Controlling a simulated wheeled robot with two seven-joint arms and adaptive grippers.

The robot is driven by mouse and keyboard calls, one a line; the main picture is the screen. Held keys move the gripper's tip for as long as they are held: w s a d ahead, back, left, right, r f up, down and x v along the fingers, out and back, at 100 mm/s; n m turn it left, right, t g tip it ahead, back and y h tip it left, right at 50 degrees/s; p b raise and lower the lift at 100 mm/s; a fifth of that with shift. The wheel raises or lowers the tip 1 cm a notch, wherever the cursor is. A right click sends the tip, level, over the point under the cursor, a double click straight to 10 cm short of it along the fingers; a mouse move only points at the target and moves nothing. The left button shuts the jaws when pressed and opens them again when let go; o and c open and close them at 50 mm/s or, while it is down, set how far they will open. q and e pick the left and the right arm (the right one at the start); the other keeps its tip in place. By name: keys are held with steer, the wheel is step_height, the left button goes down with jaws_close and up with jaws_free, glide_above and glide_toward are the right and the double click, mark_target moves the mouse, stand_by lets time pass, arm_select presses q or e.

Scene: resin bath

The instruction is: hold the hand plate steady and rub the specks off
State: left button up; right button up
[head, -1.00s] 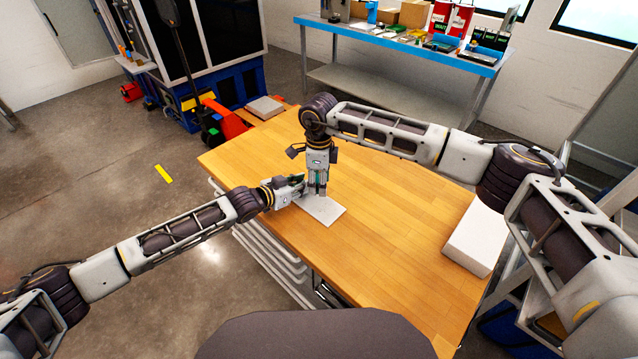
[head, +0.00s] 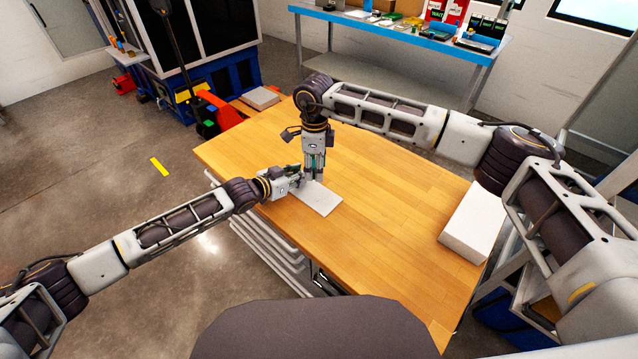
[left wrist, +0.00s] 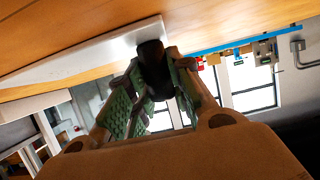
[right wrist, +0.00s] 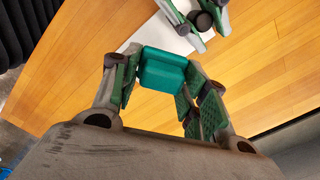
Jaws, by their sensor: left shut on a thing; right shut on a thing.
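The hand plate (head: 322,199) is a flat white slab lying on the wooden bench. My left gripper (head: 300,180) is at its left far side, shut on a black round knob (left wrist: 152,58) at the plate's edge; whether the knob is fixed to the plate is unclear. The plate's white edge shows in the left wrist view (left wrist: 90,55). My right gripper (head: 314,178) points down over the plate's far part, shut on a teal block (right wrist: 163,69). The block is over or against the plate; contact cannot be told. No specks can be made out on the visible white surface.
The wooden bench (head: 390,230) is clear to the right of the plate, up to a white box (head: 474,222) at its right edge. A blue-topped shelf table (head: 400,34) with goods stands behind. My two grippers are close together over the plate.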

steer(key=shift+s+a+f, duration=0.25)
steer(key=shift+s+f, duration=0.15)
steer(key=shift+f, duration=0.3)
steer(key=m, duration=0.4)
steer(key=shift+w+d+r, duration=0.1)
steer(key=shift+w+r, duration=0.2)
steer(key=shift+w, duration=0.05)
steer(key=m, duration=0.5)
steer(key=shift+d, duration=0.15)
steer(key=shift+f, duration=0.15)
